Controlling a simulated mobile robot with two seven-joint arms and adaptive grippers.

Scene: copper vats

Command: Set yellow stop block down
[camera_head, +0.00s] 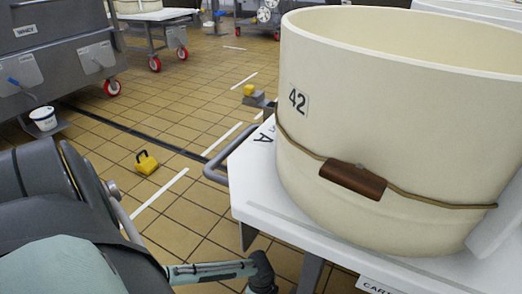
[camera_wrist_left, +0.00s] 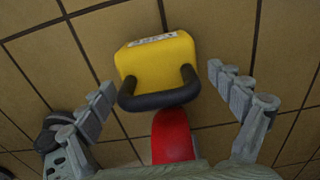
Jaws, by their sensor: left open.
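A yellow stop block (camera_wrist_left: 160,62) with a black loop handle (camera_wrist_left: 160,98) and a printed label rests on the tiled floor in the left wrist view. My left gripper (camera_wrist_left: 163,92) is open, with its fingers apart on either side of the handle and no visible contact. In the head view, one yellow block (camera_head: 147,166) with a black handle stands on the floor, left of the white cart. Another yellow item (camera_head: 249,90) is farther back by a grey object. I cannot tell which one the wrist view shows.
A cream vat marked 42 (camera_head: 400,130) stands on a white cart (camera_head: 255,185) at right. A red rounded piece (camera_wrist_left: 172,140) lies near the handle.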

